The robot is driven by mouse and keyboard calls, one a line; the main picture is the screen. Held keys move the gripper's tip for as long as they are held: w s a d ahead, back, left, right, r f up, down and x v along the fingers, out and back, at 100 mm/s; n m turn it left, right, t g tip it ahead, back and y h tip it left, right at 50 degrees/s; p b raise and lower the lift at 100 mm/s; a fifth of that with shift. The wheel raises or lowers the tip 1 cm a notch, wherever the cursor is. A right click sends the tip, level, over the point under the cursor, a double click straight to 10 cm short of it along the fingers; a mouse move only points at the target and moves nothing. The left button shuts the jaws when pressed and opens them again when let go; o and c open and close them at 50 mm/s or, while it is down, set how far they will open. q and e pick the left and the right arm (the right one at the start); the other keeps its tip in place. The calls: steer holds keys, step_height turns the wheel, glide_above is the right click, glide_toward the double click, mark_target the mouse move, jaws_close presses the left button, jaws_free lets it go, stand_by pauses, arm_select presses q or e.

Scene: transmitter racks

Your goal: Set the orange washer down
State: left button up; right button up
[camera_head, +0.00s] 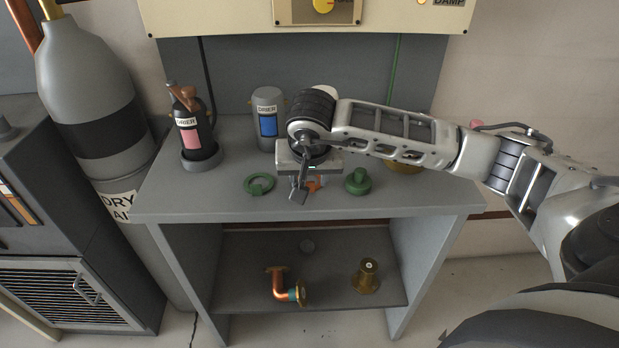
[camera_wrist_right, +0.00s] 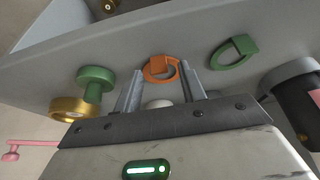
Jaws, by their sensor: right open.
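The orange washer (camera_head: 316,183) lies on the grey bench top, partly hidden behind my right gripper. In the right wrist view the orange washer (camera_wrist_right: 158,61) is a ring with a tab, seen just at the fingertips. My right gripper (camera_head: 299,190) is over the bench, pointing down. In its wrist view the fingers of the right gripper (camera_wrist_right: 162,72) are spread apart, one on each side of the washer. I cannot tell whether either finger touches it. My left gripper is not in view.
A green ring with a tab (camera_head: 259,185) lies left of the washer, and a green knobbed piece (camera_head: 358,181) stands right. Drier cylinders (camera_head: 196,138) (camera_head: 268,118) stand behind. A brass piece (camera_head: 405,168) is partly behind my arm. The lower shelf (camera_head: 330,285) holds copper and brass fittings.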

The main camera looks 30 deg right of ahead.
steer(key=v, duration=1.1)
steer(key=s+a+f+m+g+y, duration=0.1)
steer(key=s+a+f+g+y, duration=0.1)
steer(key=s+a+y, duration=0.3)
steer(key=s+a+f+m+g+y, duration=0.1)
steer(key=a+f+y, duration=0.1)
steer(key=a, duration=0.6)
steer(key=s+a+f+m+g+y, duration=0.1)
steer(key=s+a+f+g+y, duration=0.1)
steer(key=s+a+y, duration=0.3)
steer(key=w+a+r+m+t+y, duration=0.2)
steer(key=a+r+m+t+y, duration=0.6)
steer(key=m, duration=1.1)
steer(key=w+d+f+m+t+h, duration=0.3)
steer(key=d+f+m+t, duration=0.15)
steer(key=m, duration=0.75)
steer(key=w+d+f+m+t+h, duration=0.3)
steer(key=m+t, duration=0.3)
steer(key=m, duration=0.6)
steer(key=s+d+f+m+g+h, duration=0.3)
steer(key=s+f+m+h, duration=0.1)
steer(key=f+m, duration=0.4)
steer(key=s+d+f+m+g+h, duration=0.3)
steer(key=s+f+m, duration=0.3)
steer(key=f+m, duration=0.3)
step_height(320, 180, down, 4)
steer(key=shift+s+r+g+h, duration=0.1)
steer(key=shift+s+g+h, duration=0.1)
steer(key=shift+g+h, duration=0.45)
steer(key=shift+d, duration=0.15)
